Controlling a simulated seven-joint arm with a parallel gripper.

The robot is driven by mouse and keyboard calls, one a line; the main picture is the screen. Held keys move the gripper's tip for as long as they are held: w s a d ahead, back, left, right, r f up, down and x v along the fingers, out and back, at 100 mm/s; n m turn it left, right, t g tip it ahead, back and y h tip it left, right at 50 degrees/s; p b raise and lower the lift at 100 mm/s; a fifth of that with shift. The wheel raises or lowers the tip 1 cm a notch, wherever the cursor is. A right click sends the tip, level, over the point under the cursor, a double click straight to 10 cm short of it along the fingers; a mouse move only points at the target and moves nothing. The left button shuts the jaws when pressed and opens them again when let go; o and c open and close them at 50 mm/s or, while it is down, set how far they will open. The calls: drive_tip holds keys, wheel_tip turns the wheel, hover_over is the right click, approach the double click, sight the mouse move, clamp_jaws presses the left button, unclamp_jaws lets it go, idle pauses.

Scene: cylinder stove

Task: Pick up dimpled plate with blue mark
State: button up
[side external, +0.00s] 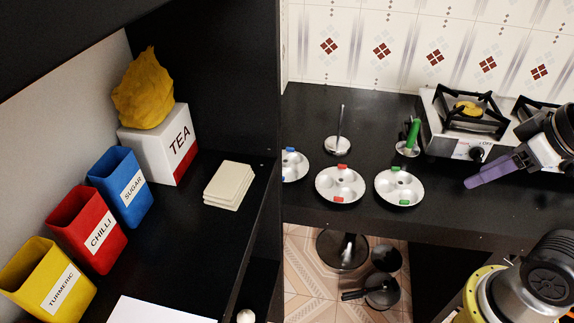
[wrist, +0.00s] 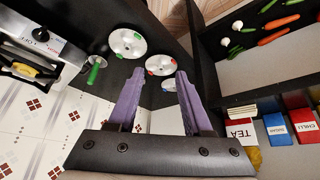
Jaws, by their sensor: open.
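The dimpled plate with blue marks (side external: 294,172) lies on the black counter, its left part hidden behind the dark shelf panel in the side view. In the wrist view this plate (wrist: 168,85) shows small between the purple fingers, close to the right one. A plate with red marks (side external: 340,185) lies to its right, and a plate with green marks (side external: 400,188) further right. My gripper (side external: 472,184) is open and empty, above the counter in front of the stove, well right of the blue-marked plate. Both fingers also show in the wrist view (wrist: 158,76).
A gas stove (side external: 467,125) stands at the back right. The shelf panel (side external: 281,110) rises beside the blue-marked plate. Labelled boxes, including a TEA box (side external: 155,145), stand on the left.

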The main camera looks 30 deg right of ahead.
drive_tip(key=shift+o, duration=0.3)
drive_tip(key=o, duration=0.7)
drive_tip(key=shift+o, duration=0.2)
